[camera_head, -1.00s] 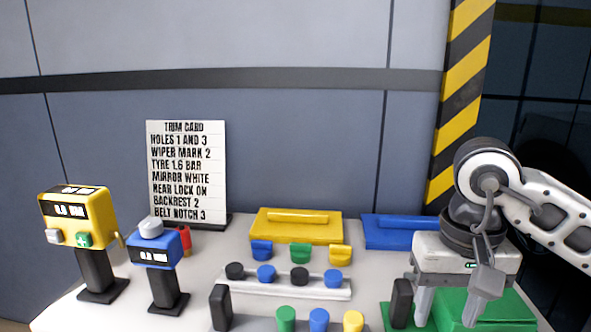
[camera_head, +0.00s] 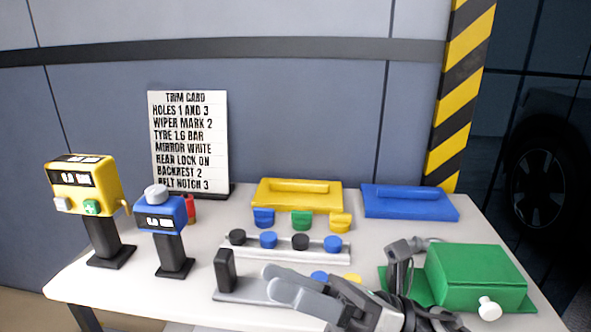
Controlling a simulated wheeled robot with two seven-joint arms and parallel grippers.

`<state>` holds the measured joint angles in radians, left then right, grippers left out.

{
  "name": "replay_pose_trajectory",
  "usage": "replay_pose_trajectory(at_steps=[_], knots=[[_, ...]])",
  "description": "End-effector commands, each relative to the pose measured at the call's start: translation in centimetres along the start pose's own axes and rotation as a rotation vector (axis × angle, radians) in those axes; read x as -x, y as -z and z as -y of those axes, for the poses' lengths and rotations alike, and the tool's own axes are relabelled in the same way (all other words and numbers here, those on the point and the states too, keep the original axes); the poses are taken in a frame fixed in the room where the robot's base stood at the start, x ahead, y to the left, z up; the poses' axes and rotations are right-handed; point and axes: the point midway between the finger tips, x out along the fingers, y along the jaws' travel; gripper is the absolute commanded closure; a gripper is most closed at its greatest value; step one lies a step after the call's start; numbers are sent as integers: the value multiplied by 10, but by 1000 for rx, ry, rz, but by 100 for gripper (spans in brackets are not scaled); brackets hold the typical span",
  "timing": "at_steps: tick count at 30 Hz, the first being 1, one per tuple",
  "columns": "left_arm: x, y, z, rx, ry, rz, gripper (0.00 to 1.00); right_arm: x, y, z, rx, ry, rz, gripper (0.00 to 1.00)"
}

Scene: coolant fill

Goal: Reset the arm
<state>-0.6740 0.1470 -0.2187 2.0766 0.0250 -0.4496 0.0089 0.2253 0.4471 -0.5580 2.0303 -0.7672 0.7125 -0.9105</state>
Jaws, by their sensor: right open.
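My right gripper (camera_head: 284,284) is low in the head view, over the front middle of the white table (camera_head: 120,290). Its grey fingers point left and it is open, with nothing seen between them. Its arm runs to the bottom edge of the picture. The fingers cover part of a front tray (camera_head: 240,288) with a black upright post (camera_head: 225,270). Only the tops of a blue knob and a yellow knob show behind the fingers. My left gripper is out of view.
A green box (camera_head: 475,275) with a white knob stands right of the gripper. Yellow (camera_head: 85,185) and blue (camera_head: 160,213) gauges stand left. A knob rail (camera_head: 290,252), a yellow case (camera_head: 297,200), a blue case (camera_head: 410,204) and a trim card (camera_head: 189,140) are behind.

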Motion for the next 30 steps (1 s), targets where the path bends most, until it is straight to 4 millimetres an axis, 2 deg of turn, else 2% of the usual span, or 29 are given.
replay_pose_trajectory(at_steps=[1, 2, 3, 5, 6, 8, 9, 12, 15, 18, 21, 23, 30], knots=[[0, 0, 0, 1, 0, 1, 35, 16, -6, 19, -242, 93, 193, 51], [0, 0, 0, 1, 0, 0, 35, 28, -9, 33, -383, 146, 306, 51], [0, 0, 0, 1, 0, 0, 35, 49, -9, 52, -573, 211, 459, 51], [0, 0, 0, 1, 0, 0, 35, 86, 2, 79, -848, 300, 686, 51], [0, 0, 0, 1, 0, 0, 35, 110, 15, 93, -1006, 349, 823, 51], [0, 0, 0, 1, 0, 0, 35, 145, 40, 109, -1219, 411, 1017, 51], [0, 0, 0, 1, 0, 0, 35, 167, 58, 116, -1347, 445, 1139, 51], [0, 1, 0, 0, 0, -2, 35, 213, 110, 123, -1610, 514, 1416, 51], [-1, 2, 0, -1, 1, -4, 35, 246, 156, 118, -1799, 560, 1647, 51], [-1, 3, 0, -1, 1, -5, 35, 267, 190, 109, -1921, 588, 1815, 51], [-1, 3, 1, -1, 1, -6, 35, 278, 209, 102, -1984, 602, 1913, 51], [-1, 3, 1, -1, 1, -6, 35, 280, 214, 100, -2002, 605, 1941, 51], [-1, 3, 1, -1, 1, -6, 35, 280, 215, 100, -2004, 606, 1944, 51]])
